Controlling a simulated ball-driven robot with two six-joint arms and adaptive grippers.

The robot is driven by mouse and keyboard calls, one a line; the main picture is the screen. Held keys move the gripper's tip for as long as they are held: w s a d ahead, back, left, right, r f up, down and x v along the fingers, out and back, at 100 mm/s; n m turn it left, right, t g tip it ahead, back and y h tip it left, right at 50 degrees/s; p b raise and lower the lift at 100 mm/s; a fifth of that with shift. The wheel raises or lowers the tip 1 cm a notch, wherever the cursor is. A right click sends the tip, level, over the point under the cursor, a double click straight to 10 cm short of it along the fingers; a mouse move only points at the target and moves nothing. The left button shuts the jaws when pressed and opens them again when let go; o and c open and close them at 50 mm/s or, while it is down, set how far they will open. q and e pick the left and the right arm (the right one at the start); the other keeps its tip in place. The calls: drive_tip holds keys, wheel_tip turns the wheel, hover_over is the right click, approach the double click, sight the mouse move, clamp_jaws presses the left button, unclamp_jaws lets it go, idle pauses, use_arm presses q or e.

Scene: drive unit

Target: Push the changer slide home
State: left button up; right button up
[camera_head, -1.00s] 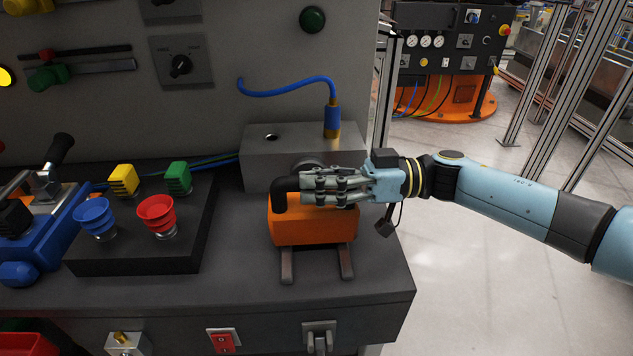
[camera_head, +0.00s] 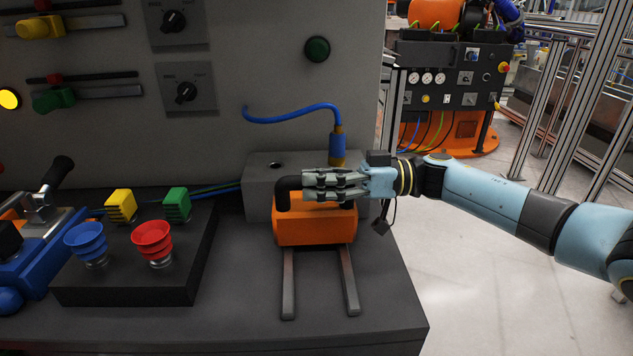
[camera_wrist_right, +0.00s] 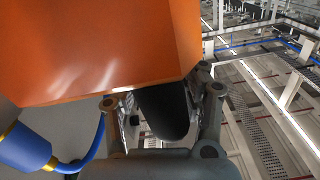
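The changer slide is an orange block (camera_head: 315,226) with a black handle (camera_head: 284,197), set on two grey rails (camera_head: 288,285) that run out toward the table's front. It stands close in front of a grey housing (camera_head: 258,200); any gap between them is hidden. My right gripper (camera_head: 306,186) comes in from the right along the handle's bar. In the right wrist view the black handle (camera_wrist_right: 163,112) lies between the fingers, with the orange block (camera_wrist_right: 105,45) just beyond. The fingers look shut on it. My left gripper is not in view.
A blue plug (camera_head: 337,147) with a blue cable stands on the housing. A black panel (camera_head: 130,285) with red and blue buttons and yellow and green switches lies to the left. The table in front of the rails is clear.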

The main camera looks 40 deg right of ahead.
drive_tip(key=shift+s+r, duration=0.1)
drive_tip(key=shift+s, duration=0.1)
drive_tip(key=v, duration=1.2)
drive_tip(key=shift+d, duration=0.1)
idle(0.3)
